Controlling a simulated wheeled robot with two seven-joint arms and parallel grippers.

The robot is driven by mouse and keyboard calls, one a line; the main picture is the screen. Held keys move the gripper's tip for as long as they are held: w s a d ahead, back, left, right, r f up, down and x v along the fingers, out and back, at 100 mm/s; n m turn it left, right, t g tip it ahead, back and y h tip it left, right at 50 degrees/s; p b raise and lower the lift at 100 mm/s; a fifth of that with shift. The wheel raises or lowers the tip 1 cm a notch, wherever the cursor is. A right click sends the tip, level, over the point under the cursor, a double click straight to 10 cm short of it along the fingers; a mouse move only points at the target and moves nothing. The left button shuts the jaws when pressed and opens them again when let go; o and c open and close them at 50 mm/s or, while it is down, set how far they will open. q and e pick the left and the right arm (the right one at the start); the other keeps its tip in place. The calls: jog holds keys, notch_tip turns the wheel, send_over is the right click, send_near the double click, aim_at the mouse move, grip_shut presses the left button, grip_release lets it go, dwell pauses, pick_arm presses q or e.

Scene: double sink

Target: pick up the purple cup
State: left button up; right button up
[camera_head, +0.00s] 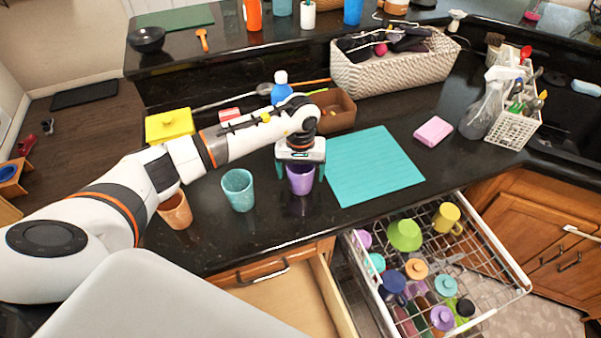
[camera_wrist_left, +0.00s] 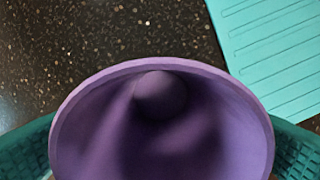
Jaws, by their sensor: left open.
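The purple cup (camera_head: 301,181) stands upright on the dark counter, just left of the teal mat (camera_head: 372,165). My left gripper (camera_head: 301,170) is directly above it, pointing down, with its green fingers on either side of the cup's upper part. In the left wrist view the cup's open mouth (camera_wrist_left: 160,120) fills the lower middle, and a green finger shows at each side of its rim. The gripper is open around the cup; whether a finger touches the wall I cannot tell. My right gripper is not in view.
A teal cup (camera_head: 238,191) and an orange cup (camera_head: 175,210) stand left of the purple cup. A brown box (camera_head: 335,111) and blue bottle (camera_head: 281,88) are behind. A pulled-out dish rack (camera_head: 500,262) with several cups is at the front right. A pink sponge (camera_head: 433,131) lies right of the mat.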

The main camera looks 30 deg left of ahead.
pick_arm(q)
jog(key=c, duration=1.1)
